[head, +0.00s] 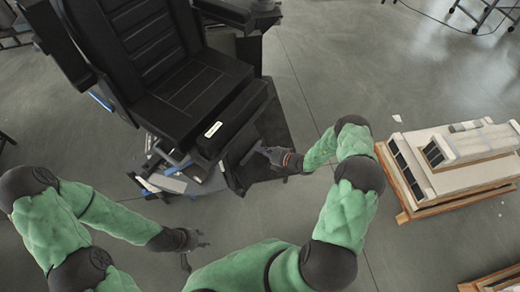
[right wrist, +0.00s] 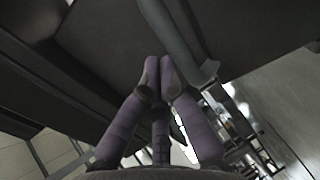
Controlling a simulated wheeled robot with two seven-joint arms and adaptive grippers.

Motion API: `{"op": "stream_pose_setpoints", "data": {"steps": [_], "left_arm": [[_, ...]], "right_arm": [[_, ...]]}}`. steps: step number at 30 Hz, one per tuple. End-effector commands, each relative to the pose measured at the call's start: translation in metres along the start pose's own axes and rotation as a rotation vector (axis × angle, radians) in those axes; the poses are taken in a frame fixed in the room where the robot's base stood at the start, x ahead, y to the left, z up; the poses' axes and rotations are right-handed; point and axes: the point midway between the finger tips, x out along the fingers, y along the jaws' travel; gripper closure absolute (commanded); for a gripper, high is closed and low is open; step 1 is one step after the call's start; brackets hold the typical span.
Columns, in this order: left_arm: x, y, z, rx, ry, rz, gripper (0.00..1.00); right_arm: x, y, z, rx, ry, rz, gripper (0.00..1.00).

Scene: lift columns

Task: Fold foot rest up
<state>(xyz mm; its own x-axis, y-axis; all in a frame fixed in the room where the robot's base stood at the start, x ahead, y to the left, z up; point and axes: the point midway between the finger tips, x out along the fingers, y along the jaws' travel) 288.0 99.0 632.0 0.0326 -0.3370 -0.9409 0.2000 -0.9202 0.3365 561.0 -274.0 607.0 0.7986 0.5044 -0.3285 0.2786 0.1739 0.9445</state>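The black padded chair (head: 190,85) stands at the upper left of the head view. Its foot rest appears to be the dark panel (head: 238,165) below the front of the seat, hanging down and partly hidden. My right gripper (head: 262,152) is beside this panel. In the right wrist view its fingers (right wrist: 159,64) converge with tips close together, under dark surfaces; no held object shows, and contact is unclear. A grey curved bar (right wrist: 188,40) passes close to the fingertips. My left gripper (head: 198,253) is open and empty, below the chair and apart from it.
Metal and blue parts (head: 170,178) clutter the space under the seat. A pale boxed unit on a wooden pallet (head: 440,208) stands at the right. Grey floor (head: 340,65) is open between chair and pallet. Metal stand legs (head: 480,15) show at the top right.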

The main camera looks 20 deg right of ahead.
Motion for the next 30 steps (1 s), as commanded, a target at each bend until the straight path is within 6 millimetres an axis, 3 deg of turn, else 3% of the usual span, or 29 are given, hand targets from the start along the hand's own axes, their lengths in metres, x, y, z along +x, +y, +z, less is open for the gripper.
{"op": "stream_pose_setpoints", "data": {"steps": [3,15,21,30], "left_arm": [[-0.013,0.005,0.001,0.001,-0.001,0.000,0.60],[-0.032,0.011,0.001,0.000,0.000,0.000,0.60],[-0.035,0.012,0.002,0.000,0.000,0.000,0.60],[-0.034,0.012,0.002,0.000,-0.001,0.000,0.60]], "right_arm": [[-0.022,0.007,-0.002,0.002,0.001,-0.003,1.00],[-0.096,0.012,-0.002,0.002,0.001,-0.004,1.00],[-0.111,0.012,-0.002,0.001,0.002,-0.003,1.00],[-0.112,0.012,-0.004,-0.002,0.008,-0.005,1.00]]}}
